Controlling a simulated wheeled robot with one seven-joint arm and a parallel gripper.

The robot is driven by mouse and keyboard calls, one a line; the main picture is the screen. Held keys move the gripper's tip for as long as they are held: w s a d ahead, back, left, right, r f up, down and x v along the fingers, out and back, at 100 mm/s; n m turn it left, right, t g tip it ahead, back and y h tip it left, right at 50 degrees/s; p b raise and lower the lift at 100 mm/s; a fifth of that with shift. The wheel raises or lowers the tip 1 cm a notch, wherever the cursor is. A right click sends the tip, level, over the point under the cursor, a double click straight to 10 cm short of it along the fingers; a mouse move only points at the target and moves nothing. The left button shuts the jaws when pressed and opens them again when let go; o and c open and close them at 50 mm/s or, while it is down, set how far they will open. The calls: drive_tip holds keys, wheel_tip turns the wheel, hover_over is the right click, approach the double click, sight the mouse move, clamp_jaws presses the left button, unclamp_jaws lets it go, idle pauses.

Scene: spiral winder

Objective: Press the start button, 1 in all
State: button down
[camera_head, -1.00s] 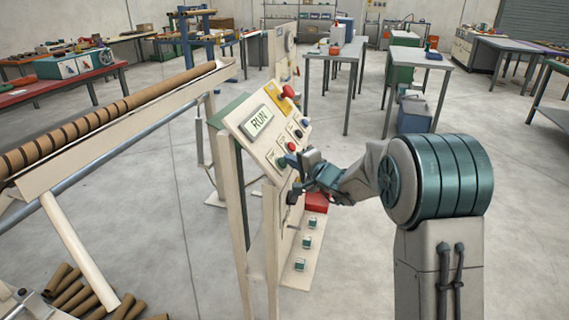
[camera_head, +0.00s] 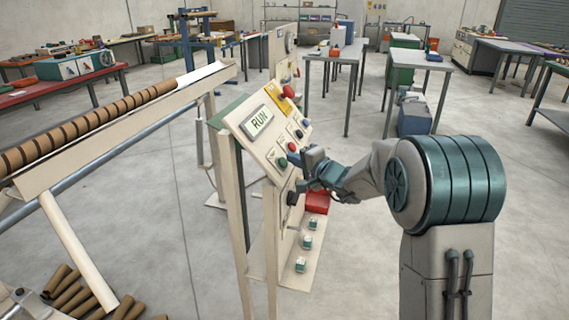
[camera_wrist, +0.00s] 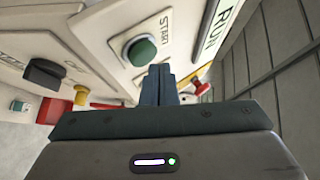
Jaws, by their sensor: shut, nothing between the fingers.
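The slanted cream control panel (camera_head: 272,140) has a display (camera_head: 258,121) reading RUN. The green start button (camera_wrist: 140,52), in a dark collar beside the word START, shows clearly in the wrist view. In the head view it is a small green spot (camera_head: 282,162) at the panel's lower edge. My gripper (camera_wrist: 158,72) is shut and empty. In the wrist view its fingertips are just below and right of the button, seemingly apart from it.
A red button (camera_head: 292,147) and a red mushroom knob (camera_head: 288,91) on yellow are on the same panel. A black knob (camera_wrist: 43,73) sits on the lower panel face. The winder's tube (camera_head: 90,125) is at left.

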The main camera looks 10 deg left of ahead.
drive_tip(key=shift+d+r, duration=0.1)
drive_tip(key=shift+d, duration=0.05)
drive_tip(key=d+r, duration=0.3)
drive_tip(key=shift+s+d+r, duration=0.15)
drive_tip(key=shift+s+d, duration=0.15)
drive_tip(key=shift+d, duration=0.1)
idle(0.7)
drive_tip(key=s+d+r+n+g+h+p, duration=0.1)
drive_tip(key=s+n+g+h+p, duration=0.2)
drive_tip(key=s, duration=0.8)
drive_tip(key=s+d+r+n+g+p, duration=0.2)
drive_tip(key=s+n+g+p, duration=0.15)
drive_tip(key=s, duration=0.65)
drive_tip(key=s+d+f+g+h+p, duration=0.1)
drive_tip(key=s+d+h+p, duration=0.3)
drive_tip(key=s+d+h, duration=0.5)
drive_tip(key=s+d+n+g, duration=0.1)
drive_tip(key=s+d, duration=0.5)
drive_tip(key=s, duration=0.2)
drive_tip(key=shift+s+d, duration=0.15)
